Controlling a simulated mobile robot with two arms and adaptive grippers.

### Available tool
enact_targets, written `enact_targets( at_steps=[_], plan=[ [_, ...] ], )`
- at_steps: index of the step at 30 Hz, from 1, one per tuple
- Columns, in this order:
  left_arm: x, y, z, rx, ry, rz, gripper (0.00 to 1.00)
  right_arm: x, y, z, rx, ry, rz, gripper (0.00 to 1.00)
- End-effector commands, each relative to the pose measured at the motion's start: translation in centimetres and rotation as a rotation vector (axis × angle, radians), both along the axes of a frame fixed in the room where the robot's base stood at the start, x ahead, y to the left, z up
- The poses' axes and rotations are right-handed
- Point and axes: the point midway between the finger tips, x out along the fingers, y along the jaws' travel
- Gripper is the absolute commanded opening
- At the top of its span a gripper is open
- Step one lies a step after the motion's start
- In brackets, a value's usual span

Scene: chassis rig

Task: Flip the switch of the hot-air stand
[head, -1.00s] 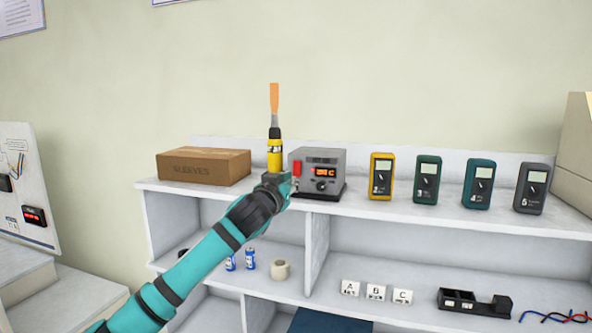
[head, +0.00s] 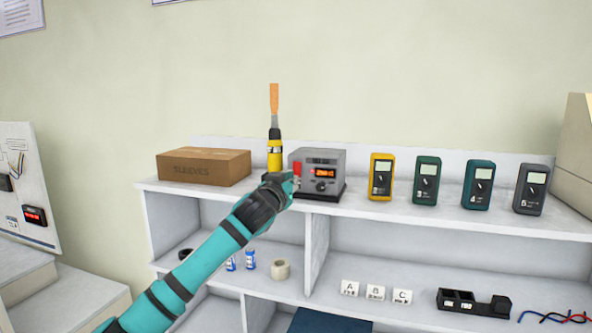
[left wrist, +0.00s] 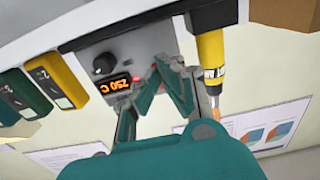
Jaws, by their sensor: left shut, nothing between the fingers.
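The hot-air stand (head: 321,160) is a grey box on the top shelf, with an orange lit display and a dark knob. In the left wrist view the stand (left wrist: 128,52) appears upside down and its display reads 250 C. A red piece (head: 297,168), apparently the switch, shows at its left front edge. A yellow tool with an orange tip (head: 275,145) stands upright beside it. My left gripper (head: 293,182) is shut and empty, just before the stand's left front. In the left wrist view my gripper (left wrist: 176,76) overlaps the stand's front and hides the switch; contact cannot be told.
A cardboard box (head: 204,166) lies left on the shelf. Several meters stand to the right, the yellow one (head: 381,176) nearest the stand. The shelf board (head: 350,203) has bare room in front. The lower shelf holds small items, including a tape roll (head: 280,269).

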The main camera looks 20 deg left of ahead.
Motion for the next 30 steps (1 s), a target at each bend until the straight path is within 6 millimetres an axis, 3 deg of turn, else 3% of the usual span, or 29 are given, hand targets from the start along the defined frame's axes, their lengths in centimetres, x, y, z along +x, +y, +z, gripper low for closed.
enact_targets(
  at_steps=[30],
  plan=[
    [2.1, -0.1, 0.1, -0.001, -0.001, 0.0, 0.0, 0.0, 0.0, 0.8, 0.0, 0.0, 0.0, 0.27]
  ],
)
